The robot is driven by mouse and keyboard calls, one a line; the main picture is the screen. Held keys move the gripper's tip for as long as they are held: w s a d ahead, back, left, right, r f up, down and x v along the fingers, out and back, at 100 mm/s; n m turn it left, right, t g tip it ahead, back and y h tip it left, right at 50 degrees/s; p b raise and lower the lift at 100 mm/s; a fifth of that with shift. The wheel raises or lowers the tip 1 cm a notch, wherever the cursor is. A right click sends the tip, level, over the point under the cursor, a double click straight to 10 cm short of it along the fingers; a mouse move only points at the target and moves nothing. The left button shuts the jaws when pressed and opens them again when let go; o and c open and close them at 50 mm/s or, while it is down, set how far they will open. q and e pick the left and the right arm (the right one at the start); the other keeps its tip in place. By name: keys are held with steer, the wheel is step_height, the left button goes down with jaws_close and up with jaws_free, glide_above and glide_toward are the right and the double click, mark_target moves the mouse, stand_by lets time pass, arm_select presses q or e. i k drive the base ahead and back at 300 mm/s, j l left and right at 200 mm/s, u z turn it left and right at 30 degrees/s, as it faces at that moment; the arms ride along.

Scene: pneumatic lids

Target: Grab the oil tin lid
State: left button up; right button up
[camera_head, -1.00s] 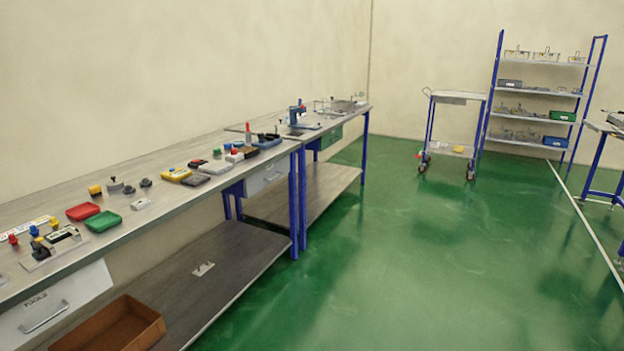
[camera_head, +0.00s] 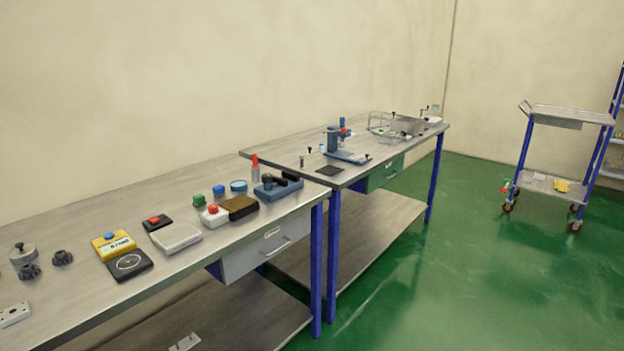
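I cannot tell for sure which thing is the oil tin lid. Small candidates stand near the right end of the near workbench (camera_head: 110,215). They are a green-topped piece (camera_head: 199,201), a blue-topped piece (camera_head: 218,191), a round teal-topped tin (camera_head: 238,186) and a small grey bottle with a red pointed top (camera_head: 255,168). A white box with a red button (camera_head: 213,215) and a brown block (camera_head: 239,207) lie in front of them. Neither of my grippers is in view, and nothing on the bench is being touched.
A blue tool holder (camera_head: 278,188), yellow box (camera_head: 113,244), black plate (camera_head: 130,264) and grey tray (camera_head: 176,238) also lie on this bench. A second bench (camera_head: 300,145) with a blue press (camera_head: 338,142) adjoins it. A wheeled cart (camera_head: 568,114) stands far right. The green floor (camera_head: 430,270) is open.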

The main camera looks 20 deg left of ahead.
mark_target(21, 251)
steer(key=i+u, duration=0.25)
steer(key=u, duration=0.15)
steer(key=i+l+u, duration=0.1)
steer(key=u, duration=0.25)
steer(key=i+l+u, duration=0.2)
steer(key=u, duration=0.2)
steer(key=i+l+u, duration=0.25)
steer(key=u, duration=0.15)
